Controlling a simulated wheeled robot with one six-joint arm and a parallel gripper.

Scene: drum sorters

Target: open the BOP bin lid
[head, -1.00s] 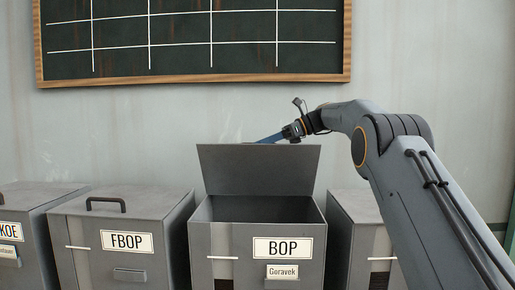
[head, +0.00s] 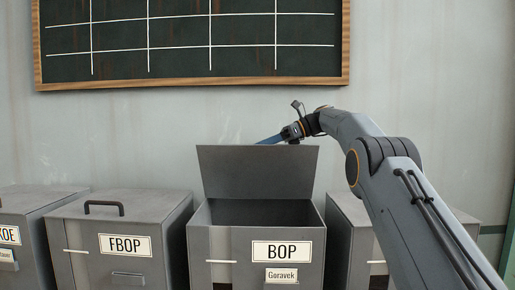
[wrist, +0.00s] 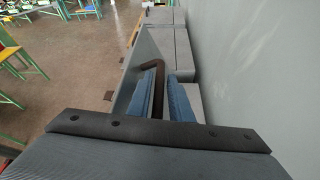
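The BOP bin (head: 258,247) stands at the lower middle of the head view, with its mouth open. Its grey lid (head: 258,172) stands raised, about upright, at the back of the opening. My gripper (head: 268,140) is behind the top edge of the lid, so its fingertips are partly hidden in the head view. In the wrist view, the blue fingers of my gripper (wrist: 164,98) lie on either side of the dark handle (wrist: 157,78) on the lid's outer face (wrist: 140,62).
The closed FBOP bin (head: 122,235) stands just left, with another bin (head: 22,225) beyond it. A bin (head: 345,225) on the right is partly covered by my arm. The wall (head: 130,130) rises close behind, with a chalkboard (head: 190,45) above.

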